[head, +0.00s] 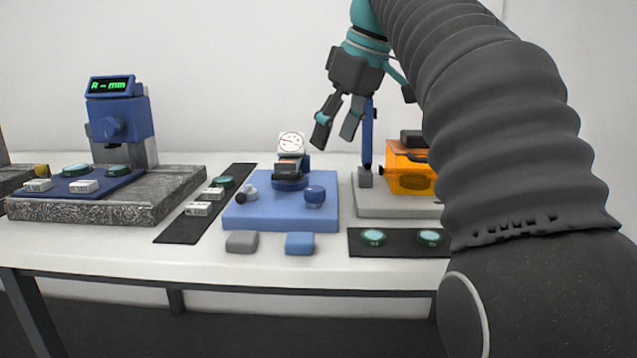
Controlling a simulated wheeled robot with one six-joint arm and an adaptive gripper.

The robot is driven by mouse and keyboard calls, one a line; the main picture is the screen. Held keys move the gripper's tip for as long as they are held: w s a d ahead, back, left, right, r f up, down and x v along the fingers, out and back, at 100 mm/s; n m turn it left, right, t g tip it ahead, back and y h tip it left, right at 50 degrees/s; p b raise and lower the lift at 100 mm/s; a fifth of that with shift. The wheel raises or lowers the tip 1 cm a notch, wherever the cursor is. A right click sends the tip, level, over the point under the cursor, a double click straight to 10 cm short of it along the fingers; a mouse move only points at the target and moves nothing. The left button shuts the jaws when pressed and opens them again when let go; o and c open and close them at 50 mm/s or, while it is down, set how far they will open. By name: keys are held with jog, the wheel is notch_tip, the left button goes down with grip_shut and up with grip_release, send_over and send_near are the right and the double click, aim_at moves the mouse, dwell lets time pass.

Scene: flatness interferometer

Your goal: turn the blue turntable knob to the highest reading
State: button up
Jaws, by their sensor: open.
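A blue knob (315,196) stands at the right of a blue base plate (255,222) on the table. Left of the knob, a round white dial gauge (291,142) faces me above a dark block on a round blue stage. Its needle is too small to read. My gripper (337,132) is open and empty, fingers pointing down. In the picture it is up and to the right of the dial, above the knob and apart from it.
A grey and black knob (247,193) sits at the plate's left. Grey (242,241) and blue (300,243) pads lie in front. A blue post and orange box (411,178) stand right, partly behind my arm. A granite instrument (120,210) stands left.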

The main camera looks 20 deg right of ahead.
aim_at(315, 189)
jog(key=b+x, duration=0.2)
jog(key=x, duration=0.8)
jog(key=shift+f, duration=0.25)
jog(key=c, duration=1.1)
jog(key=shift+d, duration=0.1)
jog(key=shift+c, duration=0.2)
